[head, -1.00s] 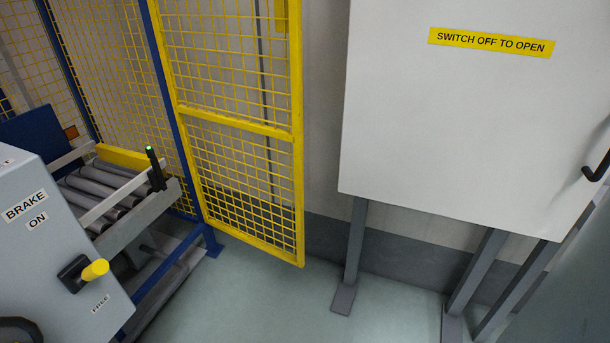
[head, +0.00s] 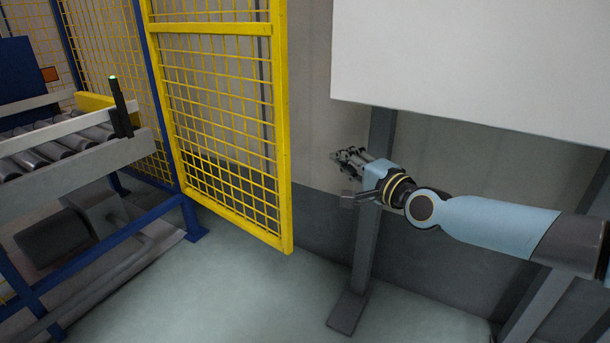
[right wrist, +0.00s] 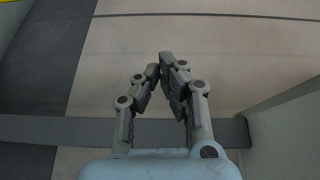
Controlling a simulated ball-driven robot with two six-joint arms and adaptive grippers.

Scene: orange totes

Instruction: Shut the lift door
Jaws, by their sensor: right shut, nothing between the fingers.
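The lift door is a yellow mesh gate (head: 282,130) in the head view, left of centre. It stands swung open, hinged at a blue post (head: 158,100) on its left, with its free edge toward the right. My right gripper (head: 340,155) is to the right of the door's free edge, apart from it, in front of the wall and a grey cabinet leg. In the right wrist view the fingers (right wrist: 167,60) are closed together with nothing between them. A thin yellow strip shows at that view's top left corner. My left gripper is not in view.
A white cabinet (head: 470,60) on grey legs (head: 365,240) is above and behind my right arm. The floor (head: 250,300) in front of the gate is clear.

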